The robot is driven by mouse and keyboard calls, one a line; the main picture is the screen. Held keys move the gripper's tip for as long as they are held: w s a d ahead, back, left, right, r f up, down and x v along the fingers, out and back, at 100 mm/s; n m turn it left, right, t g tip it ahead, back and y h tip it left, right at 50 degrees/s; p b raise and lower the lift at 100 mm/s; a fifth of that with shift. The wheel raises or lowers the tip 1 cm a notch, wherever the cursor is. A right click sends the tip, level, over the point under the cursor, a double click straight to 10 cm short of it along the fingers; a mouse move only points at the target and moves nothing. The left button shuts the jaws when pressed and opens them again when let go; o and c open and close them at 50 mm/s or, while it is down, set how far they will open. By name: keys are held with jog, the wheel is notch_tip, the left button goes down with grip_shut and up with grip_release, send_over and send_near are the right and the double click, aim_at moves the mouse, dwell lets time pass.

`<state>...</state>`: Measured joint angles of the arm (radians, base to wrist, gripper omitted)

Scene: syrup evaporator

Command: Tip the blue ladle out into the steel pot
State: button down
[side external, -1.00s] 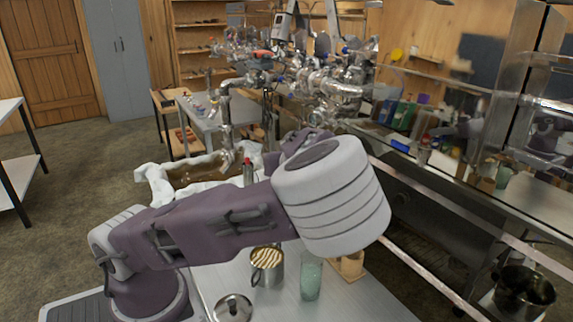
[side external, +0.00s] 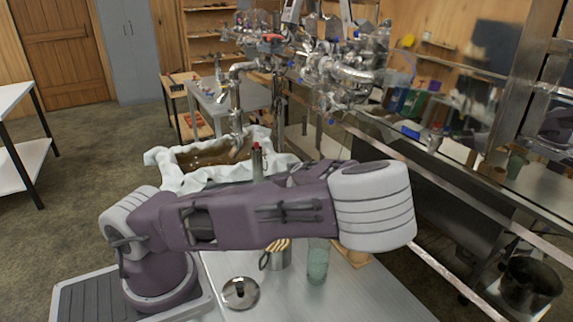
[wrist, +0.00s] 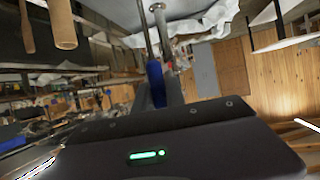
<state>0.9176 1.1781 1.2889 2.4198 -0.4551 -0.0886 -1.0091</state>
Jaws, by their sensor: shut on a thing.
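In the wrist view my gripper (wrist: 158,92) is shut on the blue handle of the ladle (wrist: 156,80). A thin metal shaft runs up from the handle; the bowl and any contents cannot be made out. In the side view my own arm hides the gripper and the ladle. A small steel vessel (side external: 281,261) with a side handle and tan striped contents stands on the bench, partly behind my arm. A dark metal pot (side external: 528,286) stands at the lower right, off the bench. I cannot tell which is the steel pot.
A steel lid (side external: 240,293) and a greenish glass (side external: 317,262) stand on the bench (side external: 375,300), near a wooden block (side external: 354,260). A cloth-lined tub of brown liquid (side external: 205,155) and a dark bottle (side external: 257,162) stand behind my arm. A metal rail crosses at right.

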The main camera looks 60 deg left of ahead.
jog(key=s+a+f+n+t+h, duration=0.2)
jog(key=a+f+h, duration=0.4)
jog(key=f+h, duration=0.1)
jog(key=s+a+f+n+t+h, duration=0.2)
jog(key=s+a+f+n+h, duration=0.1)
jog(key=a+f+h, duration=0.3)
jog(key=shift+s+a+f+t+h, duration=0.15)
jog(key=shift+a+f+t+h, duration=0.2)
jog(key=shift+f, duration=0.8)
dwell(2.0)
dwell(3.1)
